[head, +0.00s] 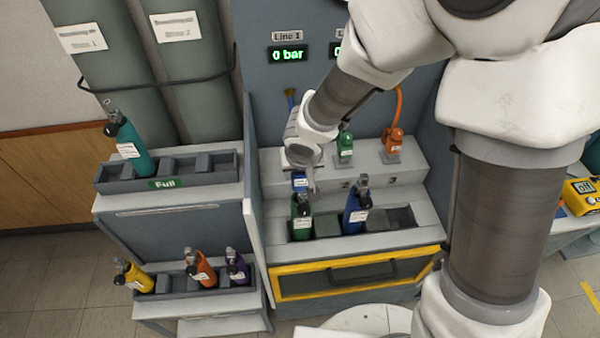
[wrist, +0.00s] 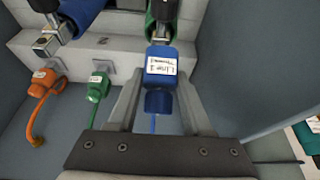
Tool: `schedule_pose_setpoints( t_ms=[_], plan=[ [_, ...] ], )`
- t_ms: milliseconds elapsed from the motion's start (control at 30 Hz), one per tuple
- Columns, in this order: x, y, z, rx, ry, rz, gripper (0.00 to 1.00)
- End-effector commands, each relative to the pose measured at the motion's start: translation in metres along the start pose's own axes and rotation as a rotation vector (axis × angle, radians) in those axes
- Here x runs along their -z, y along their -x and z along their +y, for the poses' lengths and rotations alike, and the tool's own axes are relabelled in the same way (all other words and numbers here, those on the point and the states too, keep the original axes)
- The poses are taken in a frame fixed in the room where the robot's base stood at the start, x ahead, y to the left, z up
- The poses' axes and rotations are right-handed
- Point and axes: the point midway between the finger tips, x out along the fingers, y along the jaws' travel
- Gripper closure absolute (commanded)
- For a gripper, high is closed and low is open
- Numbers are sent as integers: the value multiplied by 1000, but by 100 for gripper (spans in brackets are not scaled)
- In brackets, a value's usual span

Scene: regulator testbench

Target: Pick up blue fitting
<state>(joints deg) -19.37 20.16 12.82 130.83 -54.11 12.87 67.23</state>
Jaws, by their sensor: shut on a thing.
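The blue fitting (wrist: 160,68) has a white "Line 1" label and a blue hose running from its rear, in the wrist view. My gripper (wrist: 158,88) is shut on it, with one finger on each side. In the head view the blue fitting (head: 300,180) shows just below my gripper (head: 304,166). It is right by the valve of the green cylinder (head: 302,224). The valve also shows just beyond the fitting in the wrist view; I cannot tell whether they touch.
A blue cylinder (head: 354,214) stands right of the green one in the bench rack. A green fitting (head: 345,147) and an orange fitting (head: 393,143) sit on the ledge behind. A teal cylinder (head: 126,145) stands in the rack marked "Full". Several cylinders stand in the lower left rack.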

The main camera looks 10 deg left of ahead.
Motion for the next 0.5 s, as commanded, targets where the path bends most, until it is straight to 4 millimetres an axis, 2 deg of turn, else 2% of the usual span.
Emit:
schedule_pose_setpoints(
  t_ms=[233,500],
  plan=[
    [17,37,1,0,-4,5,100],
    [11,66,45,-2,-7,2,100]
  ],
)
